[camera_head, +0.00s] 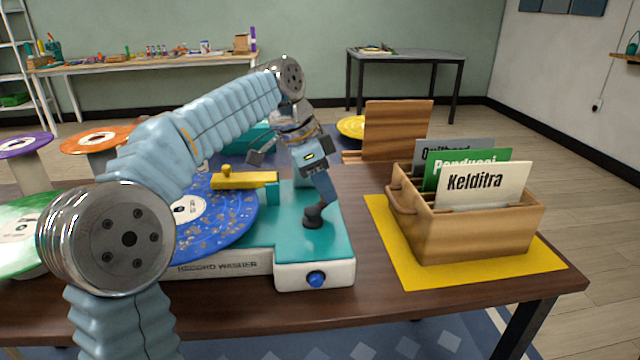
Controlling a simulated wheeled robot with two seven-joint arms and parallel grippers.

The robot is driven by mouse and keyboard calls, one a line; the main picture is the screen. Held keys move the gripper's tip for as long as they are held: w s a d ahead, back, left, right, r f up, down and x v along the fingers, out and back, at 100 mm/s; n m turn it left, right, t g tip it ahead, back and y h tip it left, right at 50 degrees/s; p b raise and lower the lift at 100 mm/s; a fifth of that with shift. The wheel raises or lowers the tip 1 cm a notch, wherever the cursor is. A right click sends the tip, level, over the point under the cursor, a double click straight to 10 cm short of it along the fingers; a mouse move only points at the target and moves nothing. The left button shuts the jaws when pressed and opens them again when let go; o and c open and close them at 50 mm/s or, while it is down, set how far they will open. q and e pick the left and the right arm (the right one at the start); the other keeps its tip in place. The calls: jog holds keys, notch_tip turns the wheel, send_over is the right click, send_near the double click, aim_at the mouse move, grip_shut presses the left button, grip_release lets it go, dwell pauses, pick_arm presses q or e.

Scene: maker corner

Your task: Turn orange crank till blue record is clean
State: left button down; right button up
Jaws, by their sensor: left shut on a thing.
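The blue record (215,232) lies flat on the teal and white record washer (272,222), with many brown specks scattered over its surface. A yellow bar with a knob (235,180) reaches across the record from the washer. My left gripper (316,208) points down at the right part of the washer's teal top, its dark tips low there. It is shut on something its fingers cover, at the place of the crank. I see no orange crank part; it is hidden. My left arm covers the record's left part. My right gripper is out of view.
A wooden crate (470,236) with record sleeves stands on a yellow mat (405,262) to the right. A blue knob (316,279) is on the washer's front. Green, orange (95,138) and purple records are at left. A wooden rack (395,130) and yellow record (351,127) stand behind.

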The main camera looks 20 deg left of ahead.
pick_arm(q)
jog(key=shift+s+d+m+g+h, duration=0.15)
jog(key=shift+d+m+g, duration=0.15)
jog(key=shift+m, duration=0.4)
jog(key=shift+d+m+g+h, duration=0.15)
jog(key=shift+m+g, duration=0.15)
jog(key=shift+m, duration=0.4)
jog(key=c, duration=1)
grip_release()
jog(key=shift+c, duration=0.2)
